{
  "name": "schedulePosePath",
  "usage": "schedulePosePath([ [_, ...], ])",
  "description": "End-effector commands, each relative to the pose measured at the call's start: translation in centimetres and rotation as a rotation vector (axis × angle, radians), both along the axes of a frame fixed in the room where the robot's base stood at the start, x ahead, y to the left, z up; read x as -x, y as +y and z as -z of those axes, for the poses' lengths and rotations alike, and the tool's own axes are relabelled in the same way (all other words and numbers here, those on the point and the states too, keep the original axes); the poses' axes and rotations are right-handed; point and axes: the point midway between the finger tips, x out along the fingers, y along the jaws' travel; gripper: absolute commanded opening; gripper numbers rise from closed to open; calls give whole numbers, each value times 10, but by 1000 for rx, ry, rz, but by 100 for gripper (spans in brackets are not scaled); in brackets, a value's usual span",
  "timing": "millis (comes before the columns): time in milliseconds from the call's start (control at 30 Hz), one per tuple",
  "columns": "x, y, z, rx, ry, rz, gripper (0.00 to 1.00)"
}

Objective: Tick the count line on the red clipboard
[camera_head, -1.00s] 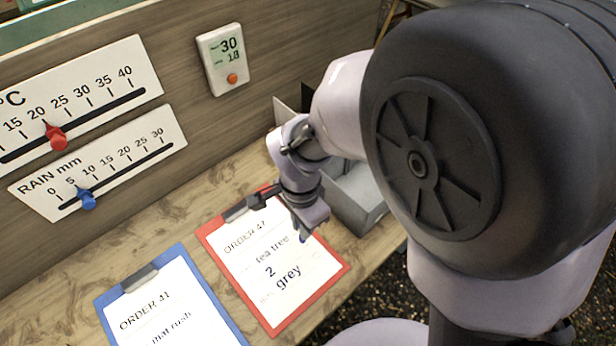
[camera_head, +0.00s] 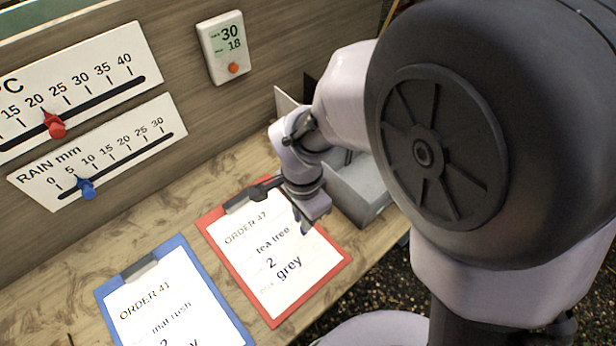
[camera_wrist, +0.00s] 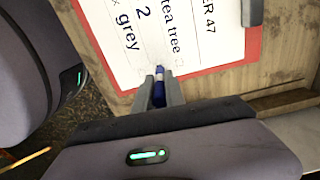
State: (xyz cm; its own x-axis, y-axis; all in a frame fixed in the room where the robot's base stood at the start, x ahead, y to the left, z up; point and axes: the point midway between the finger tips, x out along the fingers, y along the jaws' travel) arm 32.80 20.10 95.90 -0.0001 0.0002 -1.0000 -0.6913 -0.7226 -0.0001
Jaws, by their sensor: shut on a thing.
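The red clipboard (camera_head: 334,265) lies on the wooden bench and holds a white sheet reading ORDER 47, tea tree, 2, grey. It also shows in the wrist view (camera_wrist: 250,45), with small tick boxes beside the lines. My gripper (camera_head: 306,229) is over the right side of this sheet. In the wrist view my gripper (camera_wrist: 160,92) is shut on a blue pen (camera_wrist: 159,74), whose pale tip points at the sheet near the tea tree and 2 lines. I cannot tell whether the tip touches the paper. No tick mark is clear.
A blue clipboard (camera_head: 107,293) with ORDER 41 lies to the left of the red one. A grey bin (camera_head: 358,192) stands behind my wrist. Temperature and rain scales (camera_head: 150,125) and a small display (camera_head: 222,48) are on the back panel.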

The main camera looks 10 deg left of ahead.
Motion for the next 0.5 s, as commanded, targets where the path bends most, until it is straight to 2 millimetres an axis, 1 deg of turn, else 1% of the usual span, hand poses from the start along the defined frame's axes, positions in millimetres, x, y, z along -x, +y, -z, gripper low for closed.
schedulePosePath([
  [267, 0, 0, 6, 0, 0, 0, 0],
  [500, 0, 0, 5, 0, 0, 0, 0],
])
